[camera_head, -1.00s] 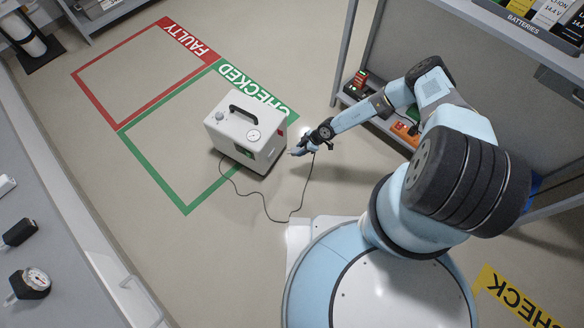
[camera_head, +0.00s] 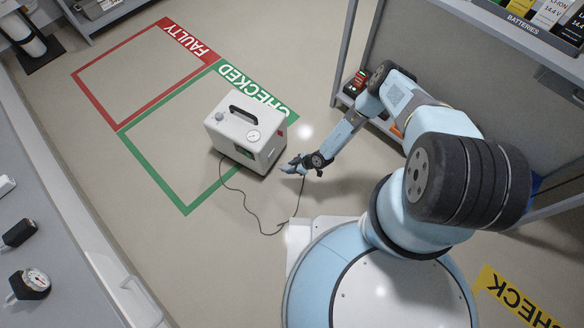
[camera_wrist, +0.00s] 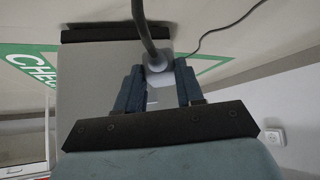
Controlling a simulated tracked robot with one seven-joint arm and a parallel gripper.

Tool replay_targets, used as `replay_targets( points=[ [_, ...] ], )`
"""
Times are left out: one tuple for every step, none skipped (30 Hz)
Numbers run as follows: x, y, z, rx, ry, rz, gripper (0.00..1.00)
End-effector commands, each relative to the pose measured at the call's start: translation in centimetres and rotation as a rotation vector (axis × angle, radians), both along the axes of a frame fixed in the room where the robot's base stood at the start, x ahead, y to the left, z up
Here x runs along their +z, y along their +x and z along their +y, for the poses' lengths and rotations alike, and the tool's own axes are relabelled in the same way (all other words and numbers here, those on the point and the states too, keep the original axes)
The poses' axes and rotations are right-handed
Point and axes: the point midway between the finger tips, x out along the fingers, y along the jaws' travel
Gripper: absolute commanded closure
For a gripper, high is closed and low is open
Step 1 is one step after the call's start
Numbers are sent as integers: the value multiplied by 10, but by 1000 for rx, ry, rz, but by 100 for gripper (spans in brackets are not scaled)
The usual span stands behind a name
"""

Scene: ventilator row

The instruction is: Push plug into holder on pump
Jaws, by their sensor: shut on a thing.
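The pump (camera_head: 240,140) is a white box with a dark top handle, a small gauge and a knob. It stands on the floor at the right edge of the green CHECKED outline. My gripper (camera_head: 288,167) is low beside the pump's right side, with a small gap between them in the head view. In the wrist view, my gripper (camera_wrist: 160,78) is shut on the grey plug (camera_wrist: 157,63), whose dark cable runs upward. The pump's pale casing (camera_wrist: 92,75) fills the area behind the fingers. I cannot make out the holder clearly.
The thin power cord (camera_head: 243,212) loops over the floor from the pump to my gripper. A shelf with batteries (camera_head: 525,22) stands at the upper right. A bench (camera_head: 60,240) runs along the left. The floor inside the red FAULTY outline (camera_head: 140,70) is clear.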

Motion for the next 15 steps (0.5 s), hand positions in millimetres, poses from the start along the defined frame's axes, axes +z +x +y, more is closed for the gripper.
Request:
replay_targets(
  points=[
    [0, 1, 3, 1, 0, -1, 100],
    [0, 1, 5, 1, 0, -1, 100],
    [0, 2, 7, 1, 0, -1, 100],
    [0, 2, 9, 1, 0, -1, 100],
    [0, 2, 11, 1, 0, -1, 100],
    [0, 3, 13, 1, 0, -1, 100],
    [0, 3, 15, 1, 0, -1, 100],
    [0, 3, 16, 1, 0, -1, 100],
    [0, 3, 19, 1, 0, -1, 100],
    [0, 4, 20, 2, 0, -1, 100],
    [0, 4, 22, 2, 0, -1, 100],
    [0, 4, 24, 2, 0, -1, 100],
    [0, 4, 26, 3, 0, -1, 100],
    [0, 5, 28, 3, 0, -1, 100],
    [0, 5, 30, 2, 0, -1, 100]
  ],
)
